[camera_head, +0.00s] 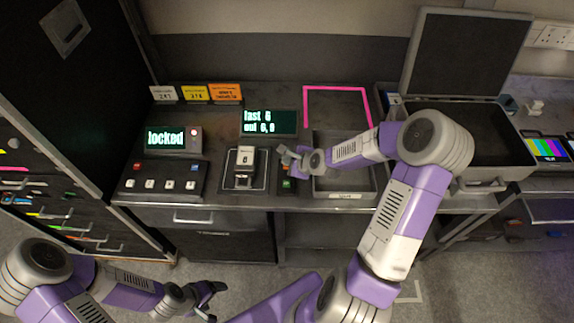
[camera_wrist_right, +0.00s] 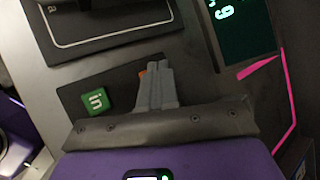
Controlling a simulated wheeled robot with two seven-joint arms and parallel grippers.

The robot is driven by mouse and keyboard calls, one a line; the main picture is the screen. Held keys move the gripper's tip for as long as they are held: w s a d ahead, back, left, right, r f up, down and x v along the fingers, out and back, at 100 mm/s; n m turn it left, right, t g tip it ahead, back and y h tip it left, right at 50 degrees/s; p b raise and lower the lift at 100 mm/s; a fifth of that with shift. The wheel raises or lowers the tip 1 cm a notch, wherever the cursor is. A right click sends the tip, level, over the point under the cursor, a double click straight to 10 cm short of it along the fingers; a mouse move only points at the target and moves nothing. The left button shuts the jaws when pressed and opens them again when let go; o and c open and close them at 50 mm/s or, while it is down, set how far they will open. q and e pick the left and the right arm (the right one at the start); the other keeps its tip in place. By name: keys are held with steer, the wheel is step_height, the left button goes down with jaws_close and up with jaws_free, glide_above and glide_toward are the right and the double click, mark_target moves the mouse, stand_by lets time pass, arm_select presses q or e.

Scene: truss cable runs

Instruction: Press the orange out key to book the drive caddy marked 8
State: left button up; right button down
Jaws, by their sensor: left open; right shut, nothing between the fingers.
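A drive caddy (camera_head: 245,157) with a light label stands in a dark cradle on the bench; its digit is too small to read surely. The orange key (camera_wrist_right: 142,73) shows only as a sliver in the right wrist view, mostly hidden behind my right fingers. The green key (camera_wrist_right: 97,99) lies beside it on the same dark plate, also in the head view (camera_head: 287,184). My right gripper (camera_wrist_right: 158,68) is shut and empty, its tips over the orange key; contact cannot be told. In the head view it is right of the caddy (camera_head: 284,156). My left gripper (camera_head: 211,302) is open, low in front of the bench.
A display (camera_head: 268,122) shows "last" and "out" lines with small digits. A "locked" display (camera_head: 165,139) stands left, above a panel of small keys (camera_head: 160,180). An empty tray (camera_head: 345,182) and a pink-outlined area (camera_head: 338,103) lie right. An open case (camera_head: 465,135) stands further right.

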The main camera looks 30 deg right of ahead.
steer(key=shift+f+b, duration=0.3)
steer(key=shift+f, duration=0.15)
stand_by(0.5)
steer(key=shift+r, duration=0.2)
steer(key=shift+r+p, duration=0.7)
steer(key=shift+p, duration=0.05)
step_height(320, 180, up, 5)
steer(key=p, duration=0.4)
stand_by(0.4)
stand_by(0.5)
